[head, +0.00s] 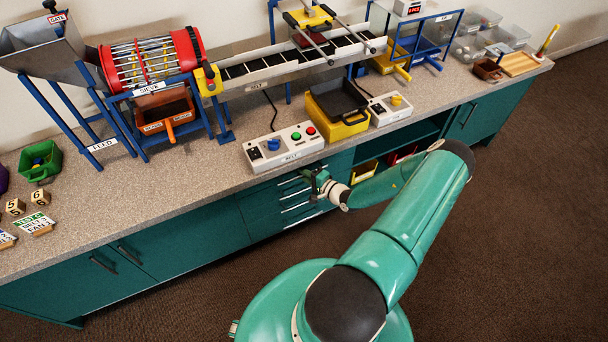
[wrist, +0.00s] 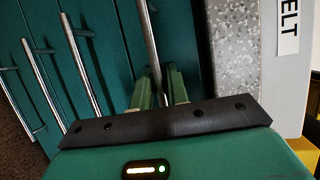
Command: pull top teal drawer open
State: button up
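The top teal drawer (head: 282,184) is in the front of the bench, under the worktop edge, and looks closed. Its silver bar handle (wrist: 150,45) shows in the wrist view as the bar nearest the worktop. My gripper (head: 316,182) is in front of the drawer stack at its upper right in the head view, hiding part of the upper handles. In the wrist view, my gripper's two green fingers (wrist: 160,88) stand on either side of the top handle's lower end. The finger gap is narrow, and whether both fingers press the bar is unclear.
Lower drawers with silver handles (wrist: 82,65) lie below. The speckled worktop (wrist: 234,60) overhangs close beside my gripper. A belt control box (head: 284,147) sits above the drawers. An open shelf with bins (head: 363,172) is to the right. The brown floor in front is clear.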

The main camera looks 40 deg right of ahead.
grip_shut()
jog(key=shift+s, duration=0.15)
jog(key=s+a, duration=0.3)
jog(key=s, duration=0.7)
jog(key=s+a, duration=0.3)
jog(key=s, duration=0.7)
jog(key=s+a, duration=0.3)
jog(key=s, duration=0.8)
jog(key=shift+o, duration=2.2)
grip_release()
jog(key=v, duration=1.3)
jog(key=shift+s, duration=0.35)
